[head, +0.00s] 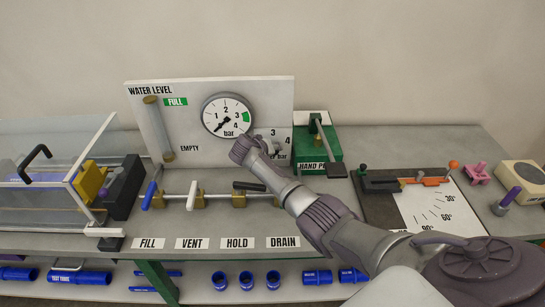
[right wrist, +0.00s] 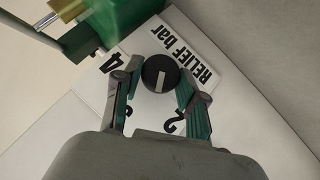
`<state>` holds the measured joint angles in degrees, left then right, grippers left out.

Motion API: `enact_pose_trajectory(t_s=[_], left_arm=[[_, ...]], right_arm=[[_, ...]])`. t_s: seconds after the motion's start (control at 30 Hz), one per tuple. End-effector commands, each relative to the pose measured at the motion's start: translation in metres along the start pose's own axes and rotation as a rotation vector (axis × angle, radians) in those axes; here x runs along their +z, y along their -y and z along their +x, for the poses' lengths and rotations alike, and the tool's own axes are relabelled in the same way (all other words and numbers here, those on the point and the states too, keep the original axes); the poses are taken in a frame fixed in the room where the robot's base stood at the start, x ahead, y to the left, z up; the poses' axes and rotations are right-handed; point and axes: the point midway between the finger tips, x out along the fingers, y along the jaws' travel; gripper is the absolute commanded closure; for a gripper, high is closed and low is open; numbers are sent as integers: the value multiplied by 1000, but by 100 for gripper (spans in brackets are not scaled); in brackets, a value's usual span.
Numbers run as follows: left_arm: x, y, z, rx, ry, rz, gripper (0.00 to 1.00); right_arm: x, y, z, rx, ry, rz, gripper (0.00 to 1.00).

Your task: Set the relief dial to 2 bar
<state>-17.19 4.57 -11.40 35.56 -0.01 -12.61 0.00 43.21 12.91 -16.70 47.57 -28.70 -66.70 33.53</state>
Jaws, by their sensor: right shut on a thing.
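The relief dial (right wrist: 161,77) is a round black knob with a white pointer line, in the right wrist view. It sits on a white panel labelled "RELIEF bar" (right wrist: 190,55). My right gripper (right wrist: 160,70) is shut on the dial, one finger on each side. The pointer line runs nearly up and down in the picture. The 4 shows at upper left and the 2 at lower right; the left finger partly covers another mark. In the head view, my right arm hides most of the dial, with 3 and 4 showing above it. My left gripper is not in view.
A pressure gauge (head: 228,115) is on the white panel (head: 270,95) beside the dial. A green hand pump (head: 318,150) stands right of it. Valve levers (head: 194,195) line the bench in front. An angle plate (head: 425,205) lies to the right.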

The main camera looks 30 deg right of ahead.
Motion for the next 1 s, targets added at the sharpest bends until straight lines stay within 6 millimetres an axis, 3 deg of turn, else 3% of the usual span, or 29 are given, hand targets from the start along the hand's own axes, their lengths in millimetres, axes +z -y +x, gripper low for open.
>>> enact_pose_trajectory(t_s=[0.03,0.1,0.5,1.0], left_arm=[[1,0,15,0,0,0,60],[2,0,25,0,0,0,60],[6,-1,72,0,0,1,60],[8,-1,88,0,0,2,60]], right_arm=[[4,6,4,30,-1,-31,94],[4,7,4,76,-1,-78,94],[4,9,4,287,1,-290,94],[3,7,2,375,2,-380,94]])
